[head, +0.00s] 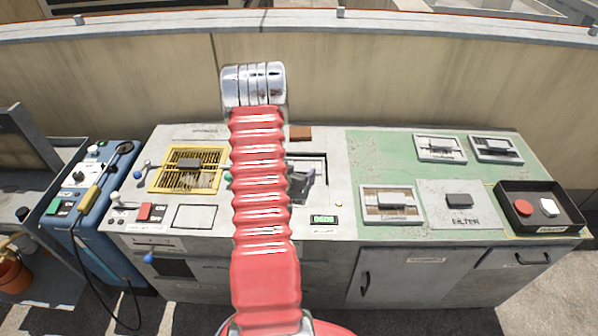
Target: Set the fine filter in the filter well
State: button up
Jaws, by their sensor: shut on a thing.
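My gripper (299,186) is partly behind my red arm, low over a pale-framed opening (319,163) in the middle of the bench, which looks like the filter well. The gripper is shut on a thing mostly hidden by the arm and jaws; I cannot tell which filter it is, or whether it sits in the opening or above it. Three framed filters with grey grips lie on the green area: one at back left (440,158), one at back right (497,156), one at front left (380,217). Their labels are too small to read.
A grey plate marked FILTER (435,222), with a dark grip, lies on the green area. A black tray (572,226) holds a red and a white disc. A yellow grille (160,181) and small levers are at left. A brown block (301,133) stands behind the opening.

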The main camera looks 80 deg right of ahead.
jog(key=shift+w+a+f, duration=0.1)
jog(key=shift+a+f, duration=0.15)
jog(key=shift+f, duration=0.3)
jog(key=shift+a+f, duration=0.2)
jog(key=shift+f, duration=0.3)
jog(key=o, duration=1.3)
jog(key=shift+w+d, duration=0.1)
jog(key=shift+c, duration=0.2)
jog(key=shift+r, duration=0.1)
jog(key=shift+a+r, duration=0.2)
jog(key=shift+a, duration=0.3)
jog(key=shift+w+a+r, duration=0.2)
jog(key=shift+w+a, duration=0.15)
jog(key=shift+a, duration=0.1)
jog(key=shift+w+a+r, duration=0.15)
jog(key=shift+w+a, duration=0.15)
jog(key=shift+a, duration=0.15)
jog(key=shift+s+a+r, duration=0.25)
jog(key=shift+a+r, duration=0.65)
jog(key=shift+r, duration=0.25)
jog(key=shift+s+a+r, duration=0.25)
jog(key=shift+a+r, duration=0.65)
jog(key=shift+r, duration=0.2)
